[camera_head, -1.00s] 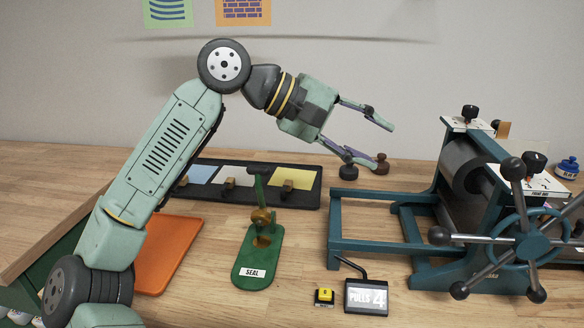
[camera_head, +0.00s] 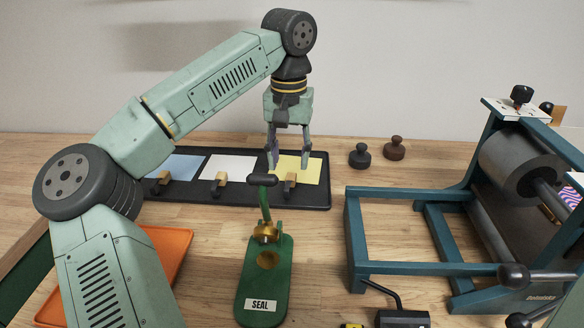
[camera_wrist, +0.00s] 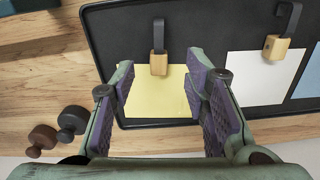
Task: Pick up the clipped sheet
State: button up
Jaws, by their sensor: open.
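A black tray (camera_head: 325,196) holds a blue sheet (camera_head: 176,166), a white sheet (camera_head: 231,168) and a yellow sheet (camera_head: 309,170). Each sheet has a wooden clip near its front edge; the yellow sheet's clip (camera_head: 290,182) also shows in the wrist view (camera_wrist: 159,65). My gripper (camera_head: 288,166) points down over the yellow sheet, toward its left side in the head view. In the wrist view the open jaws (camera_wrist: 172,88) stand on either side of the yellow sheet (camera_wrist: 155,99), with nothing between them. Whether the fingertips touch the sheet cannot be told.
Two dark knobbed stamps (camera_head: 360,156) stand right of the tray. A green seal press (camera_head: 264,285) stands in front of it. A teal roller press (camera_head: 360,235) fills the right side. An orange tray (camera_head: 165,245) is at left, partly behind my arm.

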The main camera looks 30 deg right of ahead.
aim_at(290, 178)
jog(key=f, duration=0.1)
jog(key=f+p, duration=0.1)
jog(key=f, duration=0.3)
jog(key=shift+w+d+f, duration=0.2)
jog(key=shift+d, duration=0.1)
jog(key=c, duration=0.9)
